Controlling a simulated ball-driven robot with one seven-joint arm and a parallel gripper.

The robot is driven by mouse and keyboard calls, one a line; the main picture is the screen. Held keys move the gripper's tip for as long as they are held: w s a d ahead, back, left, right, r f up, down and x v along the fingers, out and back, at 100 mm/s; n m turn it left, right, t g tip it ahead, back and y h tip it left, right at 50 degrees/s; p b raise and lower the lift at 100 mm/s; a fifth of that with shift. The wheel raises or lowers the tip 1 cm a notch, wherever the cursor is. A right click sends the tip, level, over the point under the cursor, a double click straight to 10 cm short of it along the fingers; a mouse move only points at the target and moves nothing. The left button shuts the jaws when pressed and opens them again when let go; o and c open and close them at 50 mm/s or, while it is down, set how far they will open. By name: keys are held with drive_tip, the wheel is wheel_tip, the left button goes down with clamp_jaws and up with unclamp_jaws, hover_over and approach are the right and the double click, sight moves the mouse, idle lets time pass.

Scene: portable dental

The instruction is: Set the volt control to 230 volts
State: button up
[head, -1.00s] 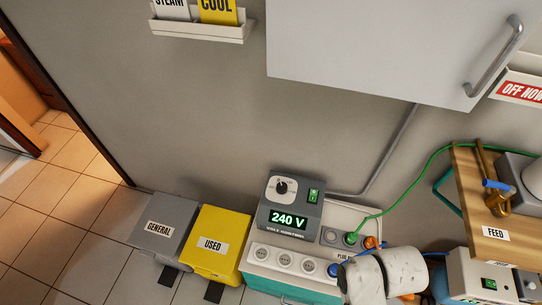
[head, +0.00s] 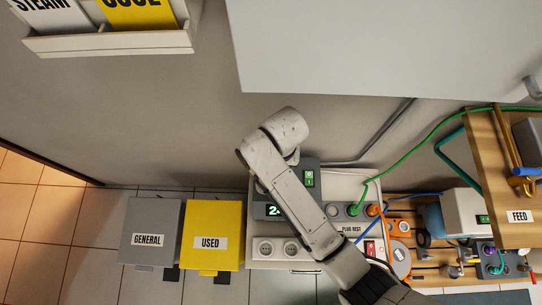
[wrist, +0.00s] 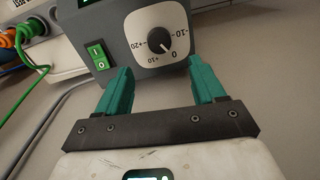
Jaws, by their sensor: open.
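The grey volt control (head: 313,168) stands on the outlet unit against the wall. In the head view my arm covers its dial and most of its display (head: 273,211); only a leading 2 reads clearly. In the wrist view the volt control (wrist: 125,28) appears upside down, with a black knob (wrist: 160,39) on a white dial marked -10, 0, +10 and +20. My gripper (wrist: 160,75) is open and empty. Its two teal fingers point toward the panel, spread to either side below the knob in the picture, apart from it. My gripper's fingers are hidden in the head view.
A green rocker switch (wrist: 97,55) sits beside the dial. Green plug (head: 353,209) and orange plug (head: 373,209) are right of the volt control. A grey GENERAL bin (head: 150,215) and yellow USED bin (head: 213,220) stand left. A wall cabinet (head: 380,50) hangs above.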

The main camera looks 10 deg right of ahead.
drive_tip(key=f, duration=0.3)
drive_tip(key=f+b, duration=0.1)
drive_tip(key=f, duration=0.5)
drive_tip(key=shift+a+f, duration=0.15)
drive_tip(key=shift+a, duration=0.1)
drive_tip(key=c, duration=1.1)
drive_tip(key=shift+o, duration=0.2)
